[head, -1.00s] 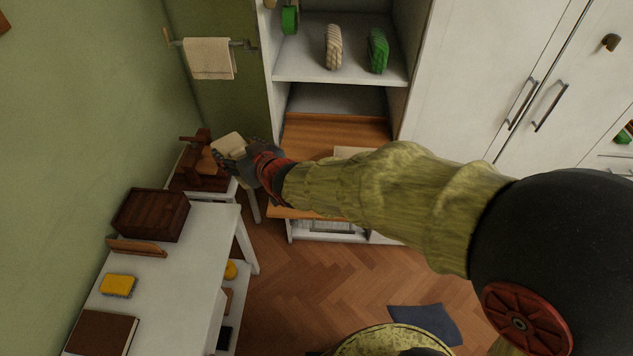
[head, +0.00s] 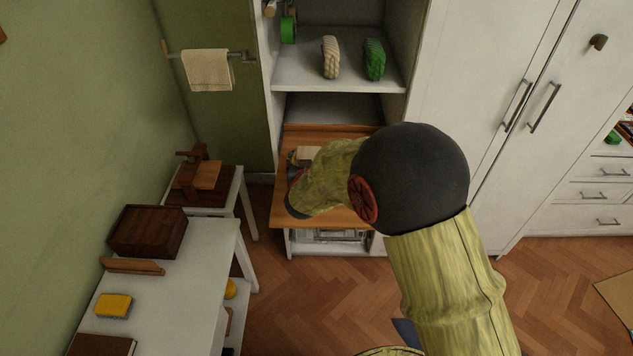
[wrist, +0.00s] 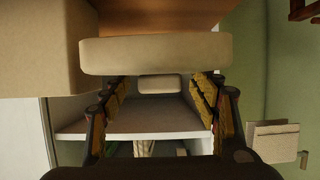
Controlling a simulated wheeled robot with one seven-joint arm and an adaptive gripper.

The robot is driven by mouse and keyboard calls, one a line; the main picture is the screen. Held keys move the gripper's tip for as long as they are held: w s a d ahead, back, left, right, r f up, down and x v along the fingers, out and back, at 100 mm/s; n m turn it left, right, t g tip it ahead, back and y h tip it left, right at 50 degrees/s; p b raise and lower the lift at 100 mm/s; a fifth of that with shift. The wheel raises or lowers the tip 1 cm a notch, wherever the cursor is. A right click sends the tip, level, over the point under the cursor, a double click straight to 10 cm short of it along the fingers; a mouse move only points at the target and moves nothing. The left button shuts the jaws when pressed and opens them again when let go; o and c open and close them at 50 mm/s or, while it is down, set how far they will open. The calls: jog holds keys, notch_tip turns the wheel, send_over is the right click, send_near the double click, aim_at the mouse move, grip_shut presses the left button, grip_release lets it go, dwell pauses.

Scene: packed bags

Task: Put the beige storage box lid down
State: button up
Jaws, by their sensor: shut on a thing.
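The beige storage box lid (wrist: 155,52) is a pale, rounded slab in the wrist view. It lies across the ends of the fingers of my gripper (wrist: 160,86), which is shut on it with the fingers well apart. A small pale block (wrist: 160,84) shows between the fingers; I cannot tell if it is part of the lid. A larger beige box (wrist: 38,50) stands close beside the lid at the left of the wrist view. In the head view a beige surface (head: 308,153) shows above the wooden counter, and my arm hides most of the gripper and lid.
The wooden counter (head: 345,131) lies inside the open cabinet, under a white shelf (head: 300,75) with beige and green items. At left are a small table (head: 230,188) with a wooden device and a white table (head: 200,265). A towel (head: 207,70) hangs on the wall.

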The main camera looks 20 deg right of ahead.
jog(key=shift+f+b, duration=1.3)
jog(key=shift+f, duration=2.25)
jog(key=shift+f, duration=0.2)
jog(key=o, duration=0.9)
jog(key=shift+o, duration=0.2)
jog(key=shift+r, duration=0.1)
